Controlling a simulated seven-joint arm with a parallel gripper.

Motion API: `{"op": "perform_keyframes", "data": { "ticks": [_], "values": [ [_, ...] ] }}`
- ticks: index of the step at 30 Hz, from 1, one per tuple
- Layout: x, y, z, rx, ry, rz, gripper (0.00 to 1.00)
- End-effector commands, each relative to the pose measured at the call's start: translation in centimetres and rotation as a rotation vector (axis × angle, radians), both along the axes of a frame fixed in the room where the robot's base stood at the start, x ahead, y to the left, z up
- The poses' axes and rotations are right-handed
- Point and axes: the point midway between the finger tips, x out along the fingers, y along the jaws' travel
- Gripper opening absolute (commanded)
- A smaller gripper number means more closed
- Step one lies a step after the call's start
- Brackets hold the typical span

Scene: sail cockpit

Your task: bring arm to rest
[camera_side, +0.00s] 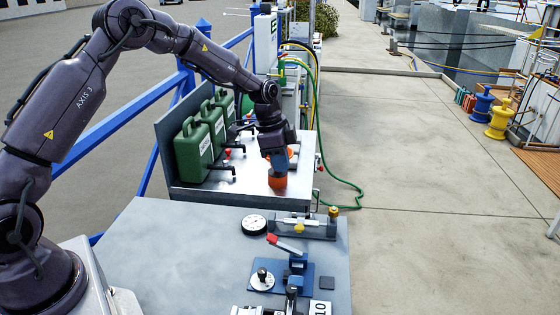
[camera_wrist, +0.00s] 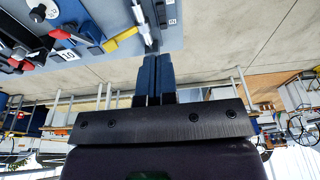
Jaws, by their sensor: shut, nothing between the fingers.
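My gripper (camera_side: 278,172) hangs at the end of my arm, pointing down, over the right part of the metal counter in the side view. Its blue fingers are together and empty. An orange piece (camera_side: 277,182) shows right at the fingertips; I cannot tell whether they touch it. In the wrist view the two blue fingers (camera_wrist: 154,60) lie side by side with only a thin line between them. My arm arches from the lower left up and across to the counter.
Green canisters (camera_side: 192,150) stand at the counter's back left, with black handles before them. The grey bench (camera_side: 170,245) in front carries a dial gauge (camera_side: 254,225), a blue clamp fixture (camera_side: 290,272) with a red lever, and a vial-like fixture (camera_side: 303,226). The bench's left part is clear.

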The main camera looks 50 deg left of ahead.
Motion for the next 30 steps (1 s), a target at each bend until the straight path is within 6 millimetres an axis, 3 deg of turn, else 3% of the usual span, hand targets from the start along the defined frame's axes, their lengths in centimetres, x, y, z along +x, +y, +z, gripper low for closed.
{"op": "perform_keyframes", "data": {
  "ticks": [11, 16, 18, 20, 30],
  "values": [
    [-0.1, 0.1, 0.2, -0.001, 0.001, 0.003, 0.00],
    [-0.4, 0.0, -0.1, -0.018, 0.029, 0.098, 0.00],
    [-1.9, -0.3, -1.1, -0.031, 0.091, 0.179, 0.00],
    [-3.6, -0.5, -0.7, -0.030, 0.135, 0.263, 0.00],
    [-11.9, -2.8, 7.3, 0.039, 0.160, 0.579, 0.00]
  ]
}}
